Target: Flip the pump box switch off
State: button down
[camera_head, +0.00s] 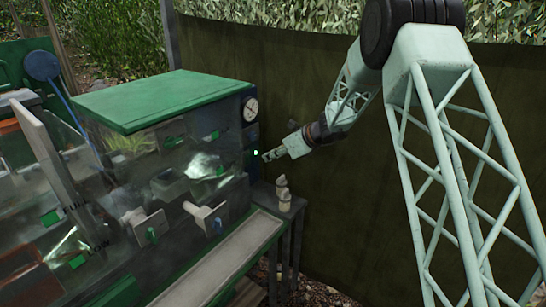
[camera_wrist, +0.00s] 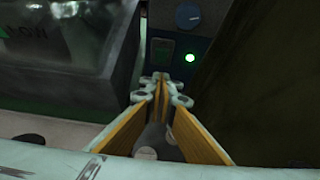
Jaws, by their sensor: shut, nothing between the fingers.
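The pump box (camera_head: 251,133) is a blue-grey panel on the right end of the green-lidded tank. It also shows in the wrist view (camera_wrist: 205,42), with a lit green lamp (camera_wrist: 190,58) and a dark rectangular switch (camera_wrist: 161,50) left of the lamp. I cannot tell which way the switch is set. My gripper (camera_head: 266,157) is shut and empty, just right of the box in the head view. In the wrist view its fingertips (camera_wrist: 160,82) are together just below the switch. I cannot tell whether they touch the panel.
A round dial (camera_head: 250,109) sits above the lamp. A stack of pale stones (camera_head: 282,192) stands on the ledge below my gripper. The green-lidded tank (camera_head: 165,98) has two taps on its front. A dark tarp wall (camera_head: 345,215) stands behind and to the right.

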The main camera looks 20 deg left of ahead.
aim_at(249, 155)
jog(key=shift+w+a+f+b, duration=0.25)
jog(key=shift+w+a+f, duration=0.2)
jog(key=shift+a, duration=0.8)
jog(key=shift+w+a+f+b, duration=0.2)
jog(key=shift+w+a+f, duration=0.25)
jog(key=shift+a, duration=0.85)
jog(key=shift+w+a+f+b, duration=0.25)
jog(key=shift+w+a+f, duration=0.2)
jog(key=shift+a, duration=0.8)
jog(key=shift+a+r, duration=0.1)
jog(key=shift+w+a+r+p, duration=0.2)
jog(key=shift+a+p, duration=0.15)
jog(key=shift+p, duration=0.3)
jog(key=shift+f, duration=0.1)
jog(key=shift+r, duration=0.25)
jog(key=shift+r+p, duration=0.4)
jog(key=shift+r, duration=0.1)
